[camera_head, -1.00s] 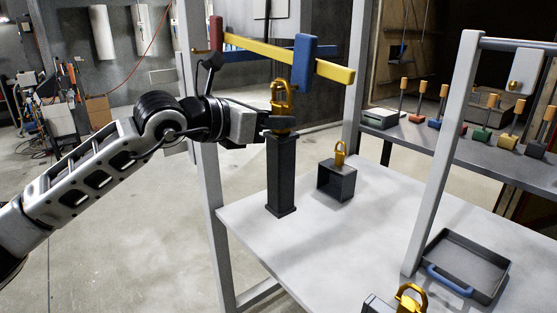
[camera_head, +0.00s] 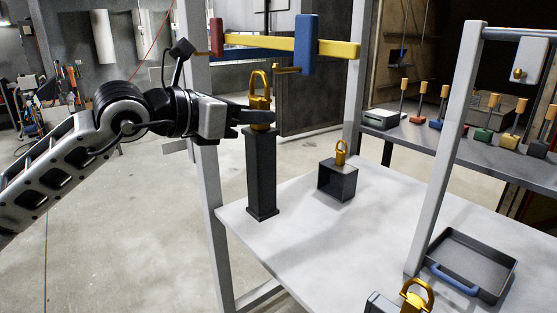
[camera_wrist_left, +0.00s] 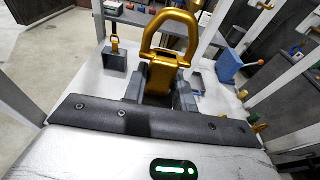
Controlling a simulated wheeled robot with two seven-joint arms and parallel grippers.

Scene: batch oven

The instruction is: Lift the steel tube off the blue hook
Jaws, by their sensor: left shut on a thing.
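The steel tube (camera_head: 261,175) is a tall dark square tube with a gold ring (camera_head: 260,86) on top. My left gripper (camera_head: 258,117) is shut on the tube's gold top, just below the ring. The tube hangs upright by the near left edge of the table; I cannot tell whether its foot touches the table. The blue hook (camera_head: 307,45) is a blue block on the yellow beam with a gold peg (camera_head: 287,69) pointing left. The ring is apart from the peg, left of and below it. The left wrist view shows the ring (camera_wrist_left: 171,37) upright beyond the jaws. My right gripper is not in view.
A red block (camera_head: 216,38) is at the beam's left end. A grey frame post (camera_head: 203,190) stands close to the tube. On the white table (camera_head: 300,235) are an open dark box (camera_head: 337,181) with a gold ring and a dark tray (camera_head: 478,262). The table's middle is clear.

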